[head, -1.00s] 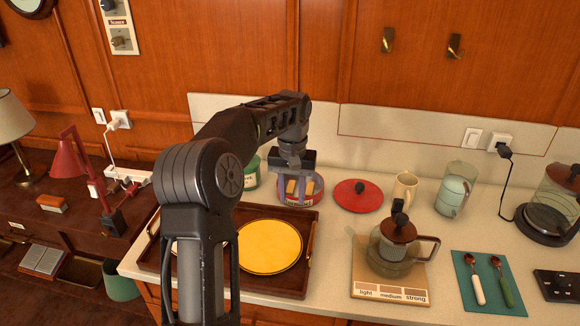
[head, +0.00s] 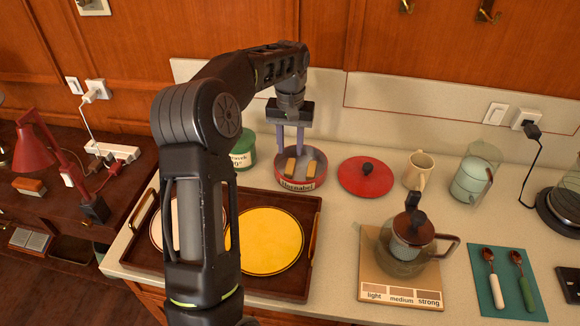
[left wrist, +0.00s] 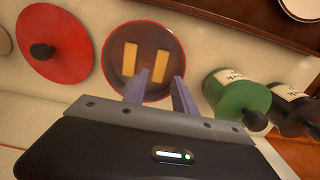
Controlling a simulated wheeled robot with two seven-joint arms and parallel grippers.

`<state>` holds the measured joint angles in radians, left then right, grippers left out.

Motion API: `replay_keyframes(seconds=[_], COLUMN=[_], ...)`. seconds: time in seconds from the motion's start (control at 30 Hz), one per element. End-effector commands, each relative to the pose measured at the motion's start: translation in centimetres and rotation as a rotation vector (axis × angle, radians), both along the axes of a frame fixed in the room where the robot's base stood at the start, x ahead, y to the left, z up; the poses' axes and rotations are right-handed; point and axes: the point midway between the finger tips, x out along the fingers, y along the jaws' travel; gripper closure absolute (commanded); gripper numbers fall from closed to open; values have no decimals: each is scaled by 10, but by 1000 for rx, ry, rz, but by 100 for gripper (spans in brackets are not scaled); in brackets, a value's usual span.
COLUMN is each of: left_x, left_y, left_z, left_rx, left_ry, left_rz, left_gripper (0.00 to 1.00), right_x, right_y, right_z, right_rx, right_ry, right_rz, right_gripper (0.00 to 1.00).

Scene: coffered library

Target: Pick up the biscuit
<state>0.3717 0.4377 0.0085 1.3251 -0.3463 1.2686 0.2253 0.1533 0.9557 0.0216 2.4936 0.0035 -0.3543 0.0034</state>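Two tan, bar-shaped biscuits lie side by side in an open red tin (head: 302,184) with a paper label. The left biscuit (head: 290,166) and the right biscuit (head: 310,167) also show in the left wrist view, as one bar (left wrist: 130,58) and another (left wrist: 160,64). My left gripper (head: 290,151) is above the tin's back-left part, its two fingers apart and nothing between them. In the left wrist view my left gripper (left wrist: 160,76) shows its fingertips over the tin's near part, apart from the biscuits. My right gripper is out of view.
A red lid (head: 380,180) lies right of the tin, a green canister (head: 243,152) stands left. A wooden tray (head: 305,203) with a yellow round plate (head: 270,240) is in front. A glass teapot (head: 390,255), a cream mug (head: 418,172) and spoons (head: 495,285) are further right.

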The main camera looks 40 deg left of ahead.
Motion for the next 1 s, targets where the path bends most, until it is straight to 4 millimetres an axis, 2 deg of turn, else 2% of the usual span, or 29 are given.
replay_keyframes(seconds=[0.1, 0.47, 0.8, 1.0], left_x=[-1, 0, -1, 0], left_y=[0, 0, 0, 0], left_z=[-9, -13, -57, -62], left_rx=[0, 0, 1, 2], left_ry=[1, 0, 0, -2], left_rz=[1, 1, -2, -1], left_gripper=[67, 67, 67, 67], right_x=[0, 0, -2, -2], right_y=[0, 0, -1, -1], right_z=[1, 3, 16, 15], right_rx=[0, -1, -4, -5], right_ry=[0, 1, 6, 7], right_rz=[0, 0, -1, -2], right_gripper=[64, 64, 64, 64])
